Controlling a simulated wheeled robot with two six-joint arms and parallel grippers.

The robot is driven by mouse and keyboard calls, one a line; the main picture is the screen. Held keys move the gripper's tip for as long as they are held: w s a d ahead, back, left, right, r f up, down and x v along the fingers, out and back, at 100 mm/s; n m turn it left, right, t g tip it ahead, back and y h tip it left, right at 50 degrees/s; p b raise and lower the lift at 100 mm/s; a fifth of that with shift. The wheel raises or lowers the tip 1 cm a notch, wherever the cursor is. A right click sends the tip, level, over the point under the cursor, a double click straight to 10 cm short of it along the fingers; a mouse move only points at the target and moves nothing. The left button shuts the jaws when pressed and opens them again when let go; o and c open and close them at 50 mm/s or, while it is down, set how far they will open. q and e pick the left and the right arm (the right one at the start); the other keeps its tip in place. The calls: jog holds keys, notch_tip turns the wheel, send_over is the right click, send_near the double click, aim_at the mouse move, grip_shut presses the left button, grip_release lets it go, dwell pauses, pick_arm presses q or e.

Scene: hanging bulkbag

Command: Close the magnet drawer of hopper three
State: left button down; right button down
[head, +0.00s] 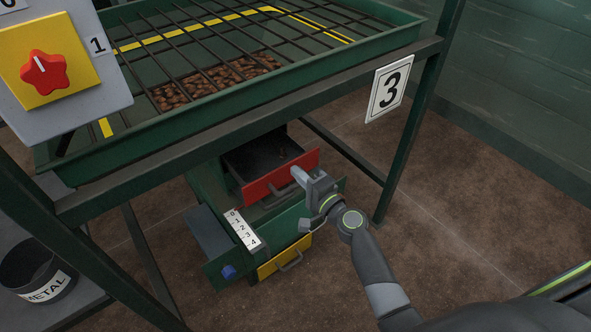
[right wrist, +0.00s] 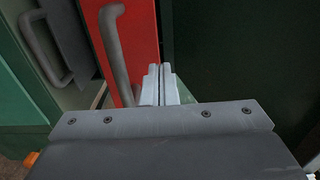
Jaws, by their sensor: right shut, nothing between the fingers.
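The red-fronted drawer (head: 262,188) under hopper three is pulled out, and its dark inside shows from above. It has a grey bar handle, which also shows in the right wrist view on the red front (right wrist: 145,35). My right gripper (head: 302,177) is shut and empty at the right part of the red front, close to the handle. In the right wrist view its closed fingertips (right wrist: 160,72) point at the right edge of the red front; I cannot tell whether they touch it. My left gripper is not in view.
The number 3 sign (head: 388,88) hangs on the hopper frame. A yellow drawer (head: 268,269) and a numbered scale (head: 243,230) sit below the red drawer. A control box with a red knob (head: 44,73) is upper left, a METAL bin (head: 42,287) lower left. The right floor is clear.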

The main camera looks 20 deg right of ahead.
aim_at(268, 158)
jog(key=shift+x, duration=0.85)
